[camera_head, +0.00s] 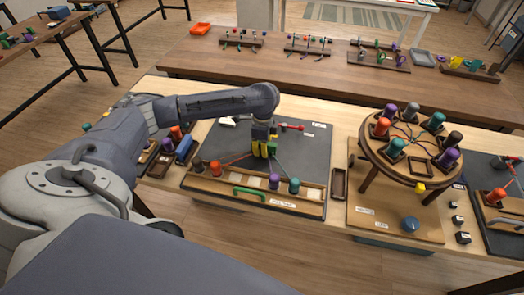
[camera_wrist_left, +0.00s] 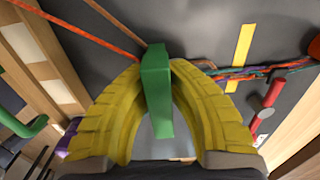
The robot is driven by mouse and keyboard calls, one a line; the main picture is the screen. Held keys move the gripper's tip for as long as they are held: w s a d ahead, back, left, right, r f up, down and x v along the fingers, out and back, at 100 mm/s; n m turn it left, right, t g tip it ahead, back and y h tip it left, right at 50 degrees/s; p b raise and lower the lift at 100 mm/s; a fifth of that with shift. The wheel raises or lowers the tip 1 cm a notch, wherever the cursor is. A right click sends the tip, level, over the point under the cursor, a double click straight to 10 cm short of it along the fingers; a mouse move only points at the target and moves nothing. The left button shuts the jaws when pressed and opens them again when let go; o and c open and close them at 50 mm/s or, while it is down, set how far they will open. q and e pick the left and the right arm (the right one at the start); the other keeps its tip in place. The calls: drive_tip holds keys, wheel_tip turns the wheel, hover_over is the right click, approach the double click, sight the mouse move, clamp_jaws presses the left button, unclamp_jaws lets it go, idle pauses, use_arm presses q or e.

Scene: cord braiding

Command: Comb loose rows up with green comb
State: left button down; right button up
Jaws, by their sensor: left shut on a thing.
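My left gripper (camera_head: 264,150) is over the dark mat (camera_head: 228,140) at the middle of the table, its yellow fingers pointing down. In the left wrist view its fingers (camera_wrist_left: 155,75) are shut on a green piece (camera_wrist_left: 158,95), which looks like the comb. In the head view only a little green shows at the fingers. An orange-red cord (camera_wrist_left: 85,28) runs to the fingertips. A multicoloured braid (camera_wrist_left: 255,72) leads away from them toward a red clamp (camera_wrist_left: 268,105). The place where cords and comb meet is partly hidden. My right gripper is not in view.
A wooden rack (camera_head: 225,192) along the mat's front edge holds an orange-red bobbin (camera_head: 215,168), a purple bobbin (camera_head: 274,181) and a teal bobbin (camera_head: 294,186). A green handle (camera_head: 250,193) sits on it. A round braiding stand (camera_head: 372,150) with several bobbins stands at right.

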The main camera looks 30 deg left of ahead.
use_arm(q)
drive_tip(key=shift+w+a, duration=0.2)
drive_tip(key=shift+w, duration=0.3)
drive_tip(key=shift+w+a, duration=0.15)
drive_tip(key=shift+w, duration=0.3)
drive_tip(key=shift+w+a, duration=0.1)
drive_tip(key=shift+w, duration=0.2)
wheel_tip(320, 180, up, 9)
drive_tip(key=s, duration=0.1)
idle(0.9)
